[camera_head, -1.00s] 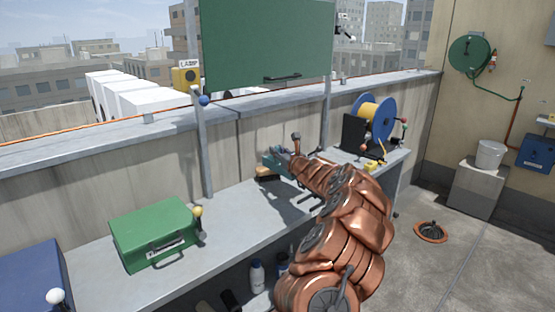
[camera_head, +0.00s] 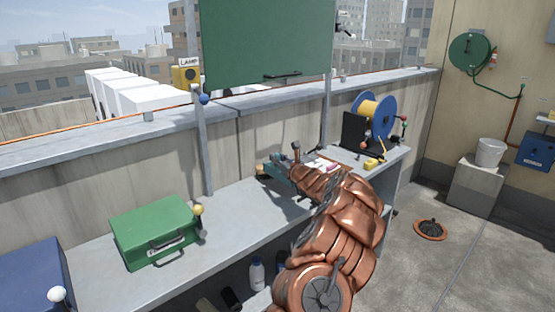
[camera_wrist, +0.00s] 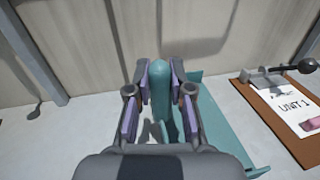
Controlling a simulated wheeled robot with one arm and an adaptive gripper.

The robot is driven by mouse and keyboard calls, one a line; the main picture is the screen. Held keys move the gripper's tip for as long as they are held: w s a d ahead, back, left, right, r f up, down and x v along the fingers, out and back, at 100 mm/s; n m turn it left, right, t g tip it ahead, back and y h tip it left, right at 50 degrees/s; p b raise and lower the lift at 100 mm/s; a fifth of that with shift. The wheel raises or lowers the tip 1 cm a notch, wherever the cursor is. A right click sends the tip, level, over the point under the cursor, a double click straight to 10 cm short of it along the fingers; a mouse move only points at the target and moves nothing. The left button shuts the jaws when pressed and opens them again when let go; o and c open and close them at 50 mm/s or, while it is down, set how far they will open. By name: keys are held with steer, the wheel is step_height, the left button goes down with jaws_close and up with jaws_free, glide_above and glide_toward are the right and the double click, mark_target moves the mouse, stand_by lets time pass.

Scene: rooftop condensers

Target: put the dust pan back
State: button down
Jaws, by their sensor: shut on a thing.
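The teal dust pan (camera_wrist: 215,115) shows in the wrist view, with its upright rounded handle (camera_wrist: 161,80) between the two fingers of my gripper (camera_wrist: 160,92). My gripper is shut on that handle. The flat teal part extends to the right of and behind the fingers, and my gripper hides some of it. In the head view the teal dust pan (camera_head: 274,168) is small, over the back of the bench near the wall, and my arm partly covers it. I cannot tell whether it touches the bench.
A clipboard marked UNIT 1 (camera_wrist: 282,108) lies right of the dust pan. The grey bench (camera_head: 105,276) also bears a green case (camera_head: 155,232), a blue box (camera_head: 30,280) and a yellow cable reel (camera_head: 374,118). Bottles (camera_head: 257,274) stand below. A green board (camera_head: 268,45) hangs above.

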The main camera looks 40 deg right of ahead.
steer(key=c, duration=1)
jaws_free()
steer(key=shift+c, duration=0.2)
steer(key=shift+r, duration=0.25)
steer(key=shift+s+a+f, duration=0.1)
steer(key=shift+s, duration=0.55)
steer(key=b+v, duration=0.1)
steer(key=v, duration=0.9)
steer(key=shift+s, duration=0.35)
steer(key=shift+a, duration=0.15)
